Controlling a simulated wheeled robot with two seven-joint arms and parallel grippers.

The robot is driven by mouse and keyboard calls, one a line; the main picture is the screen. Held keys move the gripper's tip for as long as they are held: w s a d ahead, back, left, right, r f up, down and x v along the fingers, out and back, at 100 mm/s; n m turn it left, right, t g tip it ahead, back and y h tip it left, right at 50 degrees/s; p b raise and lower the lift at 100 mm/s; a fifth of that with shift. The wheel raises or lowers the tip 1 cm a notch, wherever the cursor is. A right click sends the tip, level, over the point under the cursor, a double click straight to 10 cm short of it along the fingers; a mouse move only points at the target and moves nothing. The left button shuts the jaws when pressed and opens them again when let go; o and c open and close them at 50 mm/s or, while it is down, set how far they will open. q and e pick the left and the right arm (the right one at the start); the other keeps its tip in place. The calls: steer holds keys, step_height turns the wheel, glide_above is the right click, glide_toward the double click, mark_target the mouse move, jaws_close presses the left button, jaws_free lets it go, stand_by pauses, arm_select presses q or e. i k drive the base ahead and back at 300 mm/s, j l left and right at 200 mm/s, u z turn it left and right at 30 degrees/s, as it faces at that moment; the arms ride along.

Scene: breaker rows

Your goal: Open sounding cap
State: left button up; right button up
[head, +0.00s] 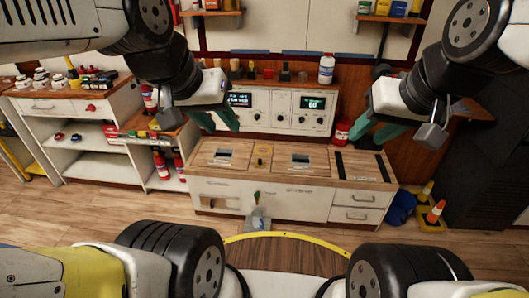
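No part is clearly recognisable as the sounding cap in the head view. Neither gripper appears to touch the cabinet.
A white console (285,122) with two lit displays stands behind the cabinet top. A white bottle (326,69) stands above it. Red extinguishers (162,165) stand at left. A traffic cone (435,213) is on the floor at right. The wooden floor (120,214) at front left is clear.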

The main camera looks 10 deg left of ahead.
mark_target(259, 164)
steer(key=i+l+u, duration=0.15)
steer(key=i+u, duration=0.25)
steer(key=i+l+u, duration=0.35)
steer(key=i, duration=0.25)
steer(key=i+l+u, duration=0.4)
steer(key=i, duration=0.1)
